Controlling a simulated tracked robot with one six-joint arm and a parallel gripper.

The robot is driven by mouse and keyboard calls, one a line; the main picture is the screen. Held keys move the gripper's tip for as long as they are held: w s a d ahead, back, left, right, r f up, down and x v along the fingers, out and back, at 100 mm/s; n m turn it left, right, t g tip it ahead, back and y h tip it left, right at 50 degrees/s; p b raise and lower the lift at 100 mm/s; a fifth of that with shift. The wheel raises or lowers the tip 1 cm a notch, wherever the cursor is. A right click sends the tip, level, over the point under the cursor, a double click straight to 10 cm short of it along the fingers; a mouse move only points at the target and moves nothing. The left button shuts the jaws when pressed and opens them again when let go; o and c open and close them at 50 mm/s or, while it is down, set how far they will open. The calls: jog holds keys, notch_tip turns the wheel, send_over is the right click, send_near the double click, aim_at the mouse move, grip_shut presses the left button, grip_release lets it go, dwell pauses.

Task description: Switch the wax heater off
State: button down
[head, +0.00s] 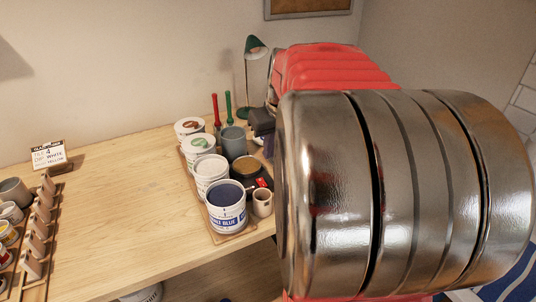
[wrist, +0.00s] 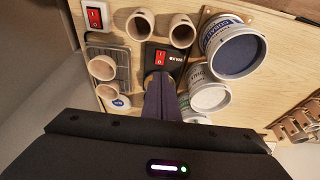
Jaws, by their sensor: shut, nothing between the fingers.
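The wax heater (head: 265,181) is a dark unit with a round pan of amber wax, among the pots in the head view. Its red switch (head: 262,183) shows at the front. In the wrist view the heater's black front panel (wrist: 176,72) carries the red rocker switch (wrist: 160,58) and pale lettering. My gripper (wrist: 159,76) is shut and empty, its fingertips just below the switch in that picture. I cannot tell whether they touch it. The gripper hides the wax pan there. In the head view my gripper (head: 262,122) is partly hidden by my arm.
A second red switch (wrist: 94,17) on a white plate sits near several beige cups (wrist: 182,30). A blue glaze tub (head: 226,207) and a small mug (head: 262,203) stand close to the heater. A green lamp (head: 256,47) stands behind. The table's middle left is clear.

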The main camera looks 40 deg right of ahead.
aim_at(261, 179)
jog(key=shift+w+d+r, duration=0.15)
jog(key=shift+w+d, duration=0.3)
jog(key=shift+w, duration=0.25)
jog(key=x, duration=1.4)
jog(key=shift+s, duration=0.25)
